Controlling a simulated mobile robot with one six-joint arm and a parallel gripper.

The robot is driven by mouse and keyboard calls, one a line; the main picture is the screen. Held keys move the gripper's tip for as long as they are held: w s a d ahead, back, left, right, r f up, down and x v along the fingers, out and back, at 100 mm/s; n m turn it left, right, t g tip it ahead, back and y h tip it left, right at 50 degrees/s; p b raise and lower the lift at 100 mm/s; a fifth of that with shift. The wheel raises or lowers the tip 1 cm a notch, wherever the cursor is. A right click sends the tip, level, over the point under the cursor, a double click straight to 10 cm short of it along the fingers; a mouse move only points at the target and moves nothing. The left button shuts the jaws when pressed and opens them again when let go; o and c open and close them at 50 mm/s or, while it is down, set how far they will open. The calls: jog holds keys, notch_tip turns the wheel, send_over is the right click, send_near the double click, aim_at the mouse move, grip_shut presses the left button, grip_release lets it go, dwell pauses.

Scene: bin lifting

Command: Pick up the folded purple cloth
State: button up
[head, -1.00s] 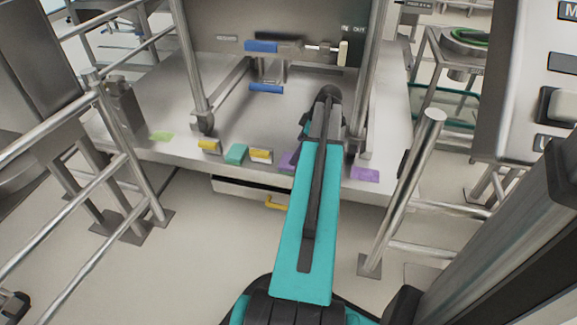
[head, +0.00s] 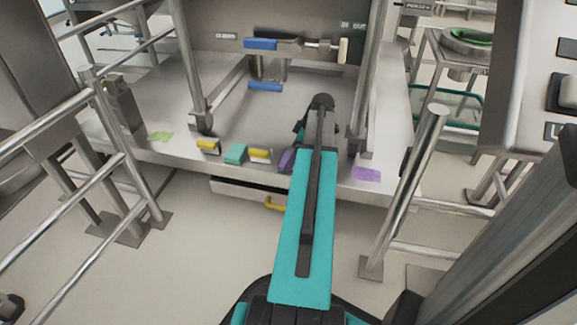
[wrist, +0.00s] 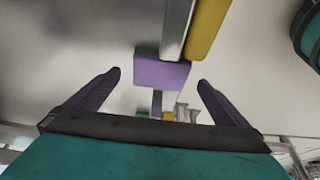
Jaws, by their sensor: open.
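The folded purple cloth (head: 286,160) lies at the front edge of the steel table, partly hidden behind my arm in the head view. In the wrist view a purple block that looks like this cloth (wrist: 165,66) shows ahead of my gripper (wrist: 159,78). It lines up with the gap between the two dark fingers. The gripper is open, and no contact with the cloth shows. In the head view my arm hides most of the gripper. A flat purple piece (head: 366,174) lies further right on the table edge.
A yellow-topped block (head: 259,155) and a teal folded piece (head: 235,153) sit just left of the cloth. Another yellow-topped block (head: 208,146) and a flat green piece (head: 160,136) lie further left. Steel posts and a rail (head: 415,170) stand on the right.

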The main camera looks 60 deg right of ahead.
jog(key=shift+b+x, duration=0.5)
jog(key=shift+x, duration=0.8)
jog(key=c, duration=1.2)
jog(key=shift+r, duration=0.1)
notch_tip(320, 180, up, 10)
jog(key=p, duration=0.4)
jog(key=shift+p, duration=0.3)
